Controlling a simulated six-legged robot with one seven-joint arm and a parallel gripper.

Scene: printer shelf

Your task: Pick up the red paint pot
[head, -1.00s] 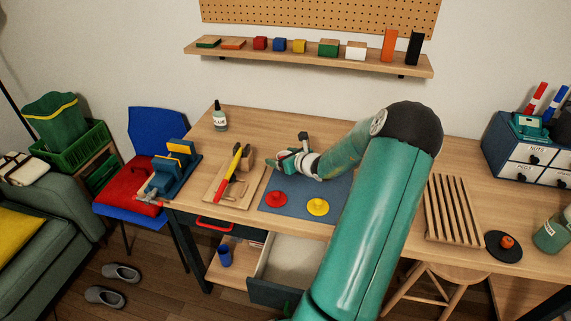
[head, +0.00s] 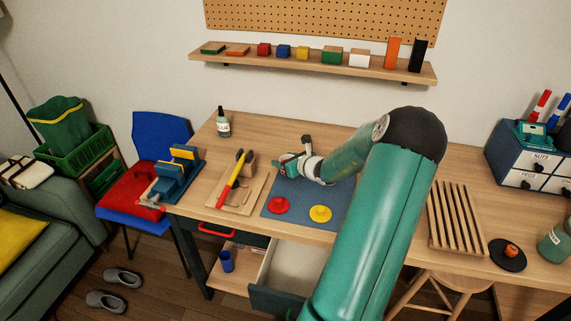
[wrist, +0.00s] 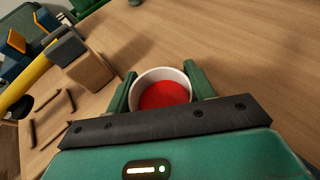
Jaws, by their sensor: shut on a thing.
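The red paint pot (wrist: 161,93) is a white-rimmed round pot with red paint inside, seen from above in the wrist view. My gripper (wrist: 160,88) is shut on it, with one green finger on each side. In the head view my gripper (head: 288,166) is over the back left part of the blue mat (head: 335,195). The pot is mostly hidden there by my gripper. I cannot tell whether its base touches the mat.
A red disc (head: 279,205) and a yellow disc (head: 320,213) with knobs lie at the mat's front. A slatted rack (head: 455,216) stands right. An open drawer (head: 279,298) sticks out below.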

